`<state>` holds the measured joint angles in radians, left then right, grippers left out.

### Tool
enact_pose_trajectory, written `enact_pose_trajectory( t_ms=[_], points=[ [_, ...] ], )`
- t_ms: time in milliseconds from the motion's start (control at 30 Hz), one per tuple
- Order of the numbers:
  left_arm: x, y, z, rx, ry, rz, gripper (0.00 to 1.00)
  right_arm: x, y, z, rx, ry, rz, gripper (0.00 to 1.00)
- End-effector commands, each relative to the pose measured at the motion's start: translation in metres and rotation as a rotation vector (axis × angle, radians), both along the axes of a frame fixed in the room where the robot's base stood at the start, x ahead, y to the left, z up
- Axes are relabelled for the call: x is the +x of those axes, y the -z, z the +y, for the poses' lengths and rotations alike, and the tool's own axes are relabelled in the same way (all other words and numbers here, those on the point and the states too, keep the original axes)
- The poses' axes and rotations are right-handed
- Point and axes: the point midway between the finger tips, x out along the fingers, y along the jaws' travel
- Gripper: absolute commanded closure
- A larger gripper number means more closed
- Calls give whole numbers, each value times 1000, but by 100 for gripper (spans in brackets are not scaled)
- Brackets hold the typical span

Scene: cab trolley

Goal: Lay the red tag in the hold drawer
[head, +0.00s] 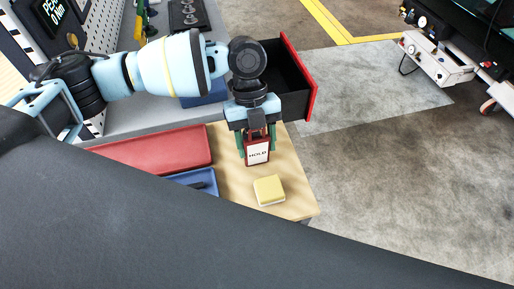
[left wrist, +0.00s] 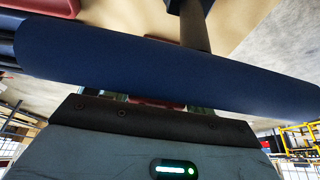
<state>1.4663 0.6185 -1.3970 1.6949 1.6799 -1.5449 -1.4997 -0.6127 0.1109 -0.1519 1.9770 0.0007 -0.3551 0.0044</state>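The red tag (head: 258,153) has a white face reading HOLD. It hangs upright between the fingers of my left gripper (head: 256,143), which is shut on its upper part. The gripper points down over the wooden worktop, in front of the hold drawer. The hold drawer (head: 312,88) is black inside with a red front, and stands pulled out behind and right of my gripper. My arm hides part of it. In the left wrist view, only a reddish strip shows past the gripper body, and the tag cannot be made out clearly. My right gripper is not in view.
A red tray (head: 160,150), a blue tray (head: 207,178) and a yellow block (head: 269,190) lie on the wooden worktop (head: 290,163). A perforated panel (head: 88,30) stands at the back left. Open floor (head: 390,140) lies to the right.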

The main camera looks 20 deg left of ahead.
Motion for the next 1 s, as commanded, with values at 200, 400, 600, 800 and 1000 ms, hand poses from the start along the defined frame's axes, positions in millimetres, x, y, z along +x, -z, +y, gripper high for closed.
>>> enact_pose_trajectory(
  t_ms=[200, 400, 600, 800, 1000],
  points=[
    [0, 0, 0, 0, 0, 0, 72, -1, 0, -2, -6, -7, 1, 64],
    [0, -1, 0, -1, 0, -1, 72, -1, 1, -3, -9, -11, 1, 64],
    [1, -10, 0, -1, 1, -1, 72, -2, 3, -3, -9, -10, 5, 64],
    [1, -36, -1, -2, 3, -3, 72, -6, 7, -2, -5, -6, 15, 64],
    [24, -34, -38, -4, 4, 6, 72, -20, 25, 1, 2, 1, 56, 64]
  ],
)
